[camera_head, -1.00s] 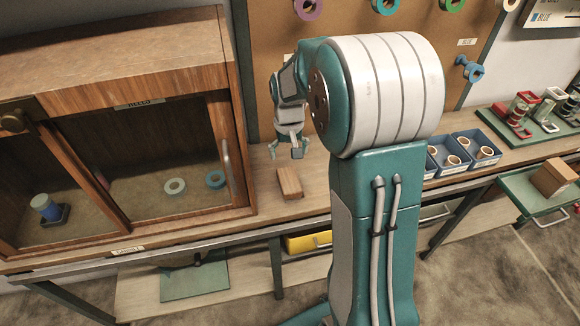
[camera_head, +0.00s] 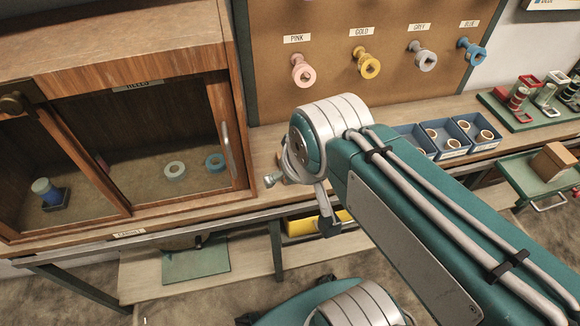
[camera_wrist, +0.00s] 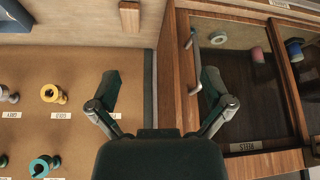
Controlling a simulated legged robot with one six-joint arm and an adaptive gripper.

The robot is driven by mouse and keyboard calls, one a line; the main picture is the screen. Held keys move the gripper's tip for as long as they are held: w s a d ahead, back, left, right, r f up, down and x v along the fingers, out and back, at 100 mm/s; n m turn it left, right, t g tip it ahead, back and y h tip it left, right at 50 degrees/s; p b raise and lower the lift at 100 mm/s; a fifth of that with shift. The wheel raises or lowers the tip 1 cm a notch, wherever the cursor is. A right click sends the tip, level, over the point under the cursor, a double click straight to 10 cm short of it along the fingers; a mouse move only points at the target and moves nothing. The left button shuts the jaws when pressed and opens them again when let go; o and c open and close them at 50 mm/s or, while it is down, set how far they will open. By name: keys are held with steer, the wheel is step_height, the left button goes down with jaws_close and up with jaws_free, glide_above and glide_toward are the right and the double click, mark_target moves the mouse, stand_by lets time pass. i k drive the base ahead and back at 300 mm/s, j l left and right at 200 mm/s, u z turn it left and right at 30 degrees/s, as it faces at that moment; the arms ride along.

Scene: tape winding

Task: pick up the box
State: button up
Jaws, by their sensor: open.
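A brown box (camera_head: 553,161) sits on the green cart (camera_head: 520,172) at the far right in the head view. A small wooden block (camera_wrist: 130,18) lies on the bench at the top of the wrist view; in the head view my arm hides most or all of it. My gripper (camera_wrist: 162,88) is open and empty in the wrist view, its two fingers wide apart. The block is beyond the fingertips, apart from them. In the head view my gripper is mostly hidden and hard to make out around my folded arm.
A wooden cabinet (camera_head: 120,85) with glass doors and a handle stands at left, holding tape rolls. A pegboard (camera_head: 345,75) with coloured reels rises behind the bench. Blue bins (camera_head: 455,137) and a green rack (camera_head: 540,112) occupy the bench's right side.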

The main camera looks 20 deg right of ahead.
mark_target(553, 161)
steer(key=z, duration=2.7)
steer(key=i+l+u, duration=0.3)
steer(key=i+l, duration=0.45)
steer(key=i+l+u, duration=0.25)
steer(key=i+l, duration=0.6)
steer(key=l, duration=0.1)
